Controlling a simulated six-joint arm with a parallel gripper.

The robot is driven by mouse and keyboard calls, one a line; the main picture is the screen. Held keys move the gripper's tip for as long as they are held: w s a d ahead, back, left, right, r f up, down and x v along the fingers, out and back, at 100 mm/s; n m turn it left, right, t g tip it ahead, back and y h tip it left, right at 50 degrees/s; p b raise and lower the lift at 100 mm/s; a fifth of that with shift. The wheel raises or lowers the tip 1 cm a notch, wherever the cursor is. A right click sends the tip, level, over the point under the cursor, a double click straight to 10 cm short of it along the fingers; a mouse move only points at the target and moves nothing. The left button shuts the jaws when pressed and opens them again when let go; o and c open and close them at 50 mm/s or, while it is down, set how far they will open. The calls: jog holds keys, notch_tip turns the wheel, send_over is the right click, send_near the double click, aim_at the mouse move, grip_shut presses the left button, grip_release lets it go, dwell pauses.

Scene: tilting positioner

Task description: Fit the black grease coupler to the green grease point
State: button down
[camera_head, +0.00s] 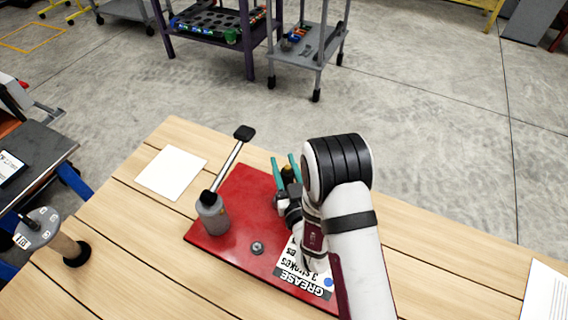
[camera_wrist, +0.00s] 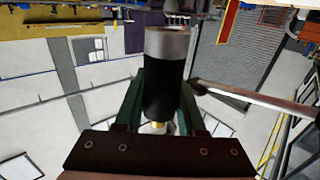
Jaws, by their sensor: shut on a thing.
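My gripper (camera_head: 284,158) has teal fingers and stands over the far right part of the red plate. In the wrist view, my gripper (camera_wrist: 165,82) is shut on the black grease coupler (camera_wrist: 164,98). The coupler is a black cylinder with a grey metal collar at its far end, pointing away from the palm. In the head view the coupler (camera_head: 288,173) is a small dark shape between the fingers, partly hidden by the arm. A small greyish fitting (camera_wrist: 172,7) shows beyond the collar, cut by the frame edge. I cannot tell whether it is the green grease point, which I cannot identify elsewhere.
The red plate (camera_head: 232,255) carries a grey canister (camera_head: 213,217) with a long black-ended lever (camera_head: 229,163), a small metal fitting (camera_head: 257,248) and a grease label (camera_head: 304,283). A white sheet (camera_head: 171,172) lies left on the wooden table (camera_head: 140,235). Carts stand behind.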

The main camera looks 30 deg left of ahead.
jog(key=shift+f, duration=1.15)
jog(key=shift+c, duration=2.1)
grip_release()
jog(key=v, duration=0.7)
jog(key=shift+s+d, duration=0.2)
